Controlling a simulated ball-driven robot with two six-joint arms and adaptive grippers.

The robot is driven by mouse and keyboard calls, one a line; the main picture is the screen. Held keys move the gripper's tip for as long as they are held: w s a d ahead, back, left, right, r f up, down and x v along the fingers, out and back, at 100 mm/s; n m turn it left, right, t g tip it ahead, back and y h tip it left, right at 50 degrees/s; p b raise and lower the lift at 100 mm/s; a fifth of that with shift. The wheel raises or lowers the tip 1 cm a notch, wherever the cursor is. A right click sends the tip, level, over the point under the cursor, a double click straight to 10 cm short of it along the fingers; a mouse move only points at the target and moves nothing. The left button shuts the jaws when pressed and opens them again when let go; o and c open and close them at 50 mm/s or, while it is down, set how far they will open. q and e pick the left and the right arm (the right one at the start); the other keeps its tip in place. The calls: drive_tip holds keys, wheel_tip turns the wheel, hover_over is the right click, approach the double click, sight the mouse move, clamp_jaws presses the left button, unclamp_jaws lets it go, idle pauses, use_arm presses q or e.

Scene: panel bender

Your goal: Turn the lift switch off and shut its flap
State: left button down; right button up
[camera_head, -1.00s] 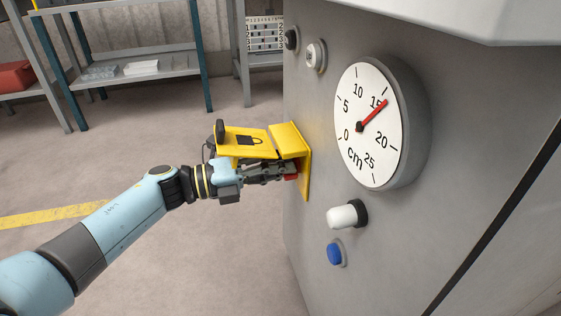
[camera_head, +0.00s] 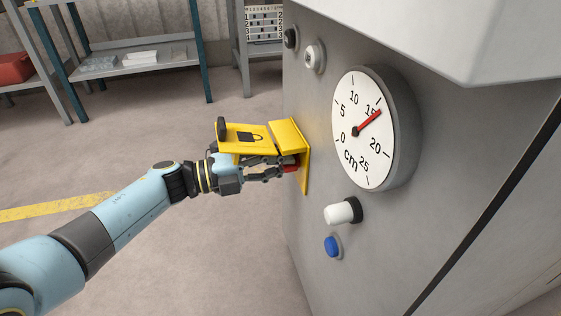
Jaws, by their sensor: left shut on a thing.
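The yellow flap (camera_head: 244,138) with a padlock mark stands open, sticking out from its yellow housing (camera_head: 304,172) on the grey machine side. Under it is the red lift switch (camera_head: 291,167), only partly visible. My left gripper (camera_head: 284,171) reaches in below the flap, and its fingers are shut on the red switch. The flap and the fingers hide most of the switch, so I cannot tell its on or off setting. My right gripper is not in view.
On the machine panel are a round cm dial (camera_head: 367,128) with a red needle near 15, a white knob (camera_head: 341,212) and a blue button (camera_head: 332,246). A shelf (camera_head: 135,60) stands behind. The floor on the left is clear.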

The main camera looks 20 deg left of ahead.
use_arm(q)
drive_tip(key=c, duration=1.3)
unclamp_jaws()
